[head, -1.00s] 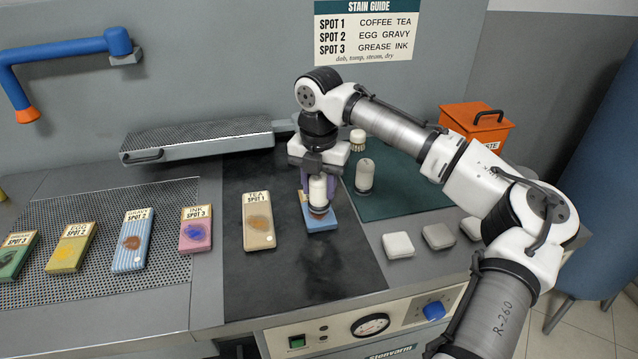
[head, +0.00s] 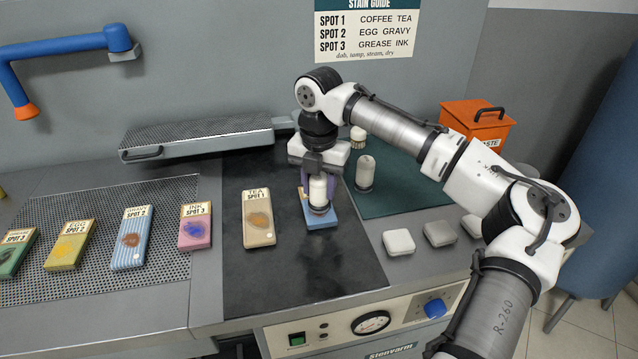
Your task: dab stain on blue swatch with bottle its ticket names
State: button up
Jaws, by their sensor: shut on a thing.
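My gripper (head: 319,180) is shut on a white bottle (head: 318,192) with a dark band near its lower end. It holds the bottle upright over the blue swatch (head: 321,221), at or very near its surface; I cannot tell whether they touch. The swatch lies on the dark board, and the gripper and bottle hide its stain and most of its ticket. The stain guide (head: 363,33) on the wall lists Spot 1 coffee tea, Spot 2 egg gravy, Spot 3 grease ink.
A beige tea swatch (head: 258,219) lies just left of the blue one. Several other swatches lie on the perforated plate (head: 95,275). White pads (head: 399,242) sit at the right. An orange waste bin (head: 476,125) stands behind. The dark board's front (head: 300,275) is clear.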

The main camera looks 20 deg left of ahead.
jog(key=shift+f, duration=0.45)
dwell(0.3)
jog(key=shift+s+f, duration=0.1)
jog(key=shift+f, duration=0.05)
dwell(1.9)
jog(key=shift+p, duration=0.35)
notch_tip(320, 180, up, 7)
jog(key=p, duration=0.7)
dwell(0.3)
